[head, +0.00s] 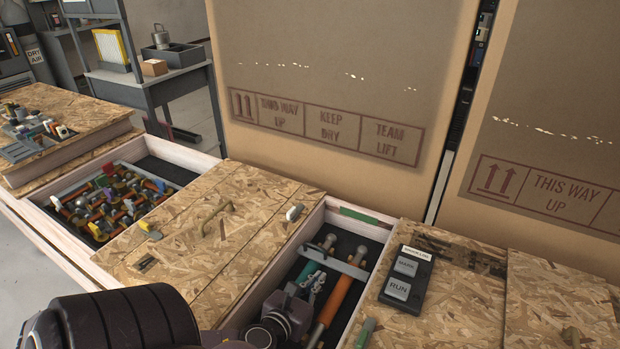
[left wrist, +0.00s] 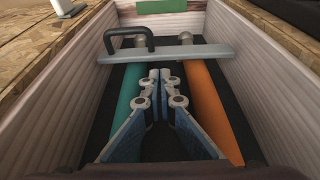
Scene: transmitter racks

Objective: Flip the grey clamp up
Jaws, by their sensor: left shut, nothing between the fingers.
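The grey clamp (head: 344,264) is a flat bar lying across a teal cylinder (left wrist: 126,100) and an orange cylinder (head: 335,303) in an open wooden crate. In the left wrist view the clamp (left wrist: 190,54) lies level, with a dark looped handle (left wrist: 128,32) at its left part. My left gripper (head: 318,276) is inside the crate, just on the near side of the clamp. In the left wrist view its fingers (left wrist: 159,75) are together and empty, between the two cylinders; I cannot tell whether they touch the bar. My right gripper is not in view.
The crate's wooden walls (left wrist: 240,75) stand close on both sides. A control box with buttons (head: 406,277) lies on the board to the right. A left compartment (head: 155,169) holds many small parts. Large cardboard panels (head: 330,60) stand behind.

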